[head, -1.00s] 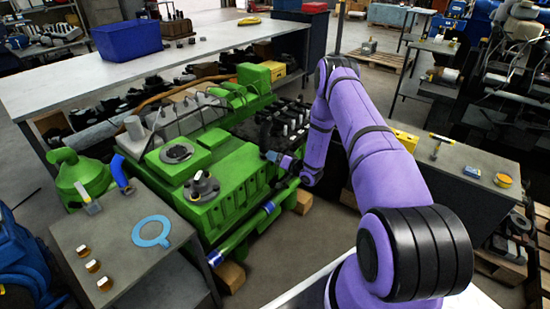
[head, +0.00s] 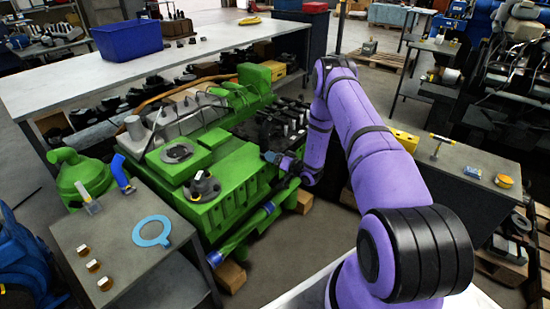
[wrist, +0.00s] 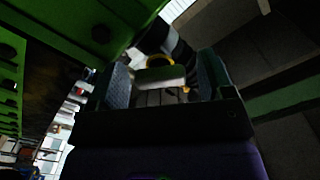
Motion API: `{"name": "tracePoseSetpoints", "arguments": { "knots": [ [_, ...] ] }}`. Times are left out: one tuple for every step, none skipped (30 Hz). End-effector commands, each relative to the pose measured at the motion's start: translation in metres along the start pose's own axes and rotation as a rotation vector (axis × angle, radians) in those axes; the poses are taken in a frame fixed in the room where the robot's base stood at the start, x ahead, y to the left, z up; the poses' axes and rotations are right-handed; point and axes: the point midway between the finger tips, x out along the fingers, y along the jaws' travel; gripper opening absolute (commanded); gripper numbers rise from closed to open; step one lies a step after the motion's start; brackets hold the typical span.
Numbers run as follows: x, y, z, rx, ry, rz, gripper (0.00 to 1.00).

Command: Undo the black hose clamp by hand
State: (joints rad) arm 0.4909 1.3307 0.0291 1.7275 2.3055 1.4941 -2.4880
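My gripper (wrist: 163,76) is open in the wrist view, with a wide gap between its two blue-grey fingers. Just beyond the fingertips is a dark, rounded hose-like part (wrist: 168,38) with a paler band; I cannot tell for sure whether the black hose clamp is on it. A pale block and a yellow curved edge show between the fingers, and I cannot tell whether they are near or far. In the head view my gripper (head: 272,158) is small and dark, close to the right side of the green engine (head: 225,185). The clamp cannot be made out there.
A green pipe with blue ends (head: 245,232) runs along the engine's near side. A grey table (head: 120,225) with a blue ring gasket (head: 151,231) stands at near left. A long bench (head: 190,62) with a blue bin (head: 128,38) lies behind. A side table (head: 455,160) stands at right.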

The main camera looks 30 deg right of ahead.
Motion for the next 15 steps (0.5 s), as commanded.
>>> {"name": "tracePoseSetpoints", "arguments": {
  "knots": [
    [0.000, 0.000, 0.000, 0.000, 0.000, 0.000, 0.74],
    [0.000, 0.000, 0.000, 0.000, 0.000, 0.000, 0.74],
    [0.000, 0.000, 0.000, 0.000, 0.000, 0.001, 0.74],
    [0.000, 0.000, 0.000, 0.000, 0.000, 0.001, 0.74],
    [0.000, 0.000, 0.000, 0.000, 0.000, 0.001, 0.74],
    [-0.001, 0.000, 0.000, 0.000, 0.000, 0.001, 0.74],
    [-0.002, 0.001, 0.000, 0.000, 0.000, 0.001, 0.74],
    [-0.003, 0.001, 0.000, 0.000, 0.000, 0.001, 0.74],
    [-0.006, 0.001, 0.000, 0.000, -0.001, 0.002, 0.74],
    [-0.009, 0.001, 0.000, 0.001, -0.001, 0.002, 0.74],
    [-0.013, 0.001, 0.000, 0.001, -0.001, 0.003, 0.74],
    [-0.019, 0.001, 0.000, 0.001, 0.000, 0.003, 0.74],
    [-0.024, 0.001, 0.000, 0.001, 0.000, 0.003, 0.74],
    [-0.029, 0.001, 0.000, 0.002, -0.001, 0.004, 0.74],
    [-0.037, 0.001, 0.000, 0.002, -0.001, 0.004, 0.74]
  ]
}}
